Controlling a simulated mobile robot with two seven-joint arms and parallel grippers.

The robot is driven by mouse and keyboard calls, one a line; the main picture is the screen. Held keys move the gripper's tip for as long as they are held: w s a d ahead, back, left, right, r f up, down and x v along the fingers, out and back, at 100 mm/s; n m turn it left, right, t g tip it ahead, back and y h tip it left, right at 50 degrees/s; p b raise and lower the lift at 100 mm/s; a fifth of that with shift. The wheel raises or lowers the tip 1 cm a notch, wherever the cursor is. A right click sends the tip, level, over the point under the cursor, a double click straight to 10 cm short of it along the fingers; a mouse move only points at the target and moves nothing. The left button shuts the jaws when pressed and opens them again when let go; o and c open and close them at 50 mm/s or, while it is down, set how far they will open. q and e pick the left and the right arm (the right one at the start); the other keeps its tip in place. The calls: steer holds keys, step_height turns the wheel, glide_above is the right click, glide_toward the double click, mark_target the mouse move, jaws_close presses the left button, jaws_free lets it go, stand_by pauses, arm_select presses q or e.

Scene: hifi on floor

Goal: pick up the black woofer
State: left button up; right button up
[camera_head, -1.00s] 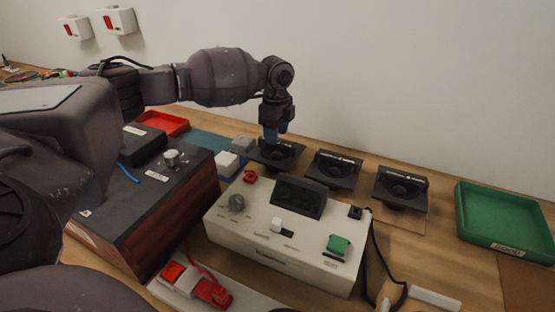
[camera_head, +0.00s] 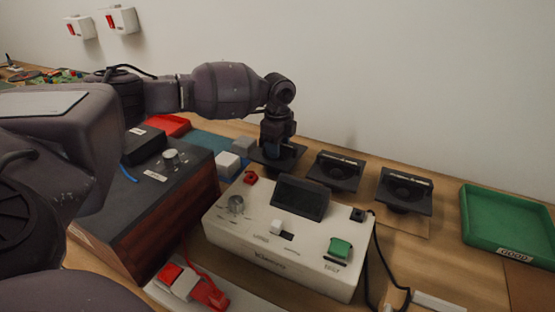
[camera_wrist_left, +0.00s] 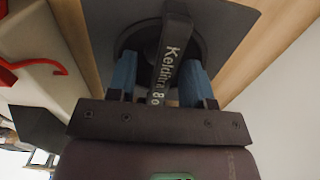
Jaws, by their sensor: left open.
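Three black woofers with square frames and round cones stand in a row along the wall side of the bench. My left gripper (camera_head: 277,150) is over the leftmost woofer (camera_head: 291,162), whose cone it mostly hides in the head view. In the left wrist view, the two blue fingers of the left gripper (camera_wrist_left: 160,80) are apart, one on each side of a black bar lettered "Keldra 80" on that woofer (camera_wrist_left: 205,35). I cannot tell whether they touch it. The middle woofer (camera_head: 337,171) and the right woofer (camera_head: 405,190) stand free. My right gripper is not in view.
A cream tester box (camera_head: 240,228) with knobs and a green button stands in front of the woofers. A green tray (camera_head: 508,250) labelled "GOOD" is at the right. A dark wood-sided unit (camera_head: 185,215) and a red tray (camera_head: 168,124) are at the left. The wall is close behind.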

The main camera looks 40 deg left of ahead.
arm_select(q)
steer(key=shift+f, duration=0.1)
jaws_close()
stand_by(0.3)
stand_by(0.6)
stand_by(0.6)
